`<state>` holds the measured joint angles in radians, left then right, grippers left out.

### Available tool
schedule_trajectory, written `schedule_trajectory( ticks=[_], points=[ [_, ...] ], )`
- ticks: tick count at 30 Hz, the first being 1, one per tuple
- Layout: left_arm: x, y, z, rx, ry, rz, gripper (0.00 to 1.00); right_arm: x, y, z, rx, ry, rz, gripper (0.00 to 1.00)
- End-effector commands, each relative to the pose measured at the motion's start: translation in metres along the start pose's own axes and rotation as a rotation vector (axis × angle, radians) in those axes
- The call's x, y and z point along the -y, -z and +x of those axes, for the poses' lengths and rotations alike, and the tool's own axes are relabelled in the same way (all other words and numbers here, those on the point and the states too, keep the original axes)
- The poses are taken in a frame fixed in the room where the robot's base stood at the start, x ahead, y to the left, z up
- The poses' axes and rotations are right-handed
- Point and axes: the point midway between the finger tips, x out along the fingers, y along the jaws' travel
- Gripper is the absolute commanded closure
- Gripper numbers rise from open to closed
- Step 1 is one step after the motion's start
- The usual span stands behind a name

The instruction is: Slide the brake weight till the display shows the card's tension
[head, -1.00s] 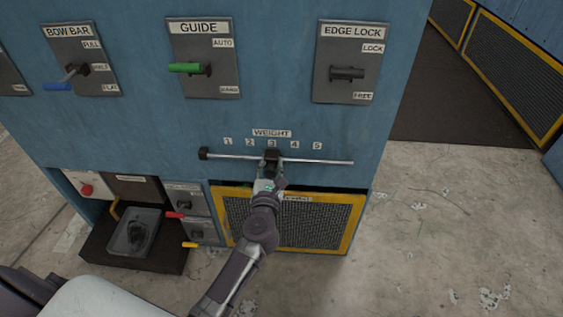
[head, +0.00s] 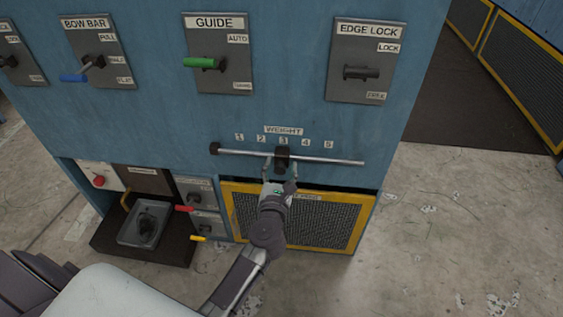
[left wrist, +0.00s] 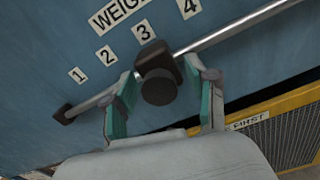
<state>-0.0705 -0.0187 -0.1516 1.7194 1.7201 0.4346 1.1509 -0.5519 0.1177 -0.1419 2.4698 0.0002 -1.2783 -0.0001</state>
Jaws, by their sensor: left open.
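The black brake weight (head: 282,155) sits on a silver horizontal rod (head: 335,160) under the WEIGHT label, below the number 3. In the left wrist view the weight (left wrist: 158,75) has a round dark knob facing me. My left gripper (head: 281,172) is open just in front of the weight. In the left wrist view its two teal-padded fingers (left wrist: 164,100) stand on either side of the knob, with a gap on the left; whether the right finger touches cannot be told. My right gripper is not in view. No display or tension card is seen.
Above the rod are the GUIDE lever (head: 205,63), the EDGE LOCK knob (head: 362,73) and the BOW BAR lever (head: 80,74). Below is a yellow-framed mesh panel (head: 362,222). A grey tray (head: 127,238) is at lower left. Concrete floor is clear at right.

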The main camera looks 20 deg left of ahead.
Motion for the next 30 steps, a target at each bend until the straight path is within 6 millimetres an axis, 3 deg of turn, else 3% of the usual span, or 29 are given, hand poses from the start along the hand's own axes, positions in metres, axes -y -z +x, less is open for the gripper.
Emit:
schedule_trajectory(
  ticks=[6, 13, 18, 30],
  points=[
    [0.000, 0.002, -0.050, -0.005, 0.002, -0.001, 0.43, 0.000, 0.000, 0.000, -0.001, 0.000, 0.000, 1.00],
    [0.000, 0.001, -0.088, -0.003, 0.001, 0.001, 0.43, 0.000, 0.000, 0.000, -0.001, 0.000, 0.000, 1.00],
    [0.000, 0.001, -0.099, -0.001, 0.000, 0.001, 0.43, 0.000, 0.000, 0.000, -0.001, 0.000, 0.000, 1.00],
    [0.000, 0.000, -0.100, 0.000, 0.000, 0.001, 0.43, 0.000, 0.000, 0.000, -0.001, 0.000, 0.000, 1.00]
  ],
)
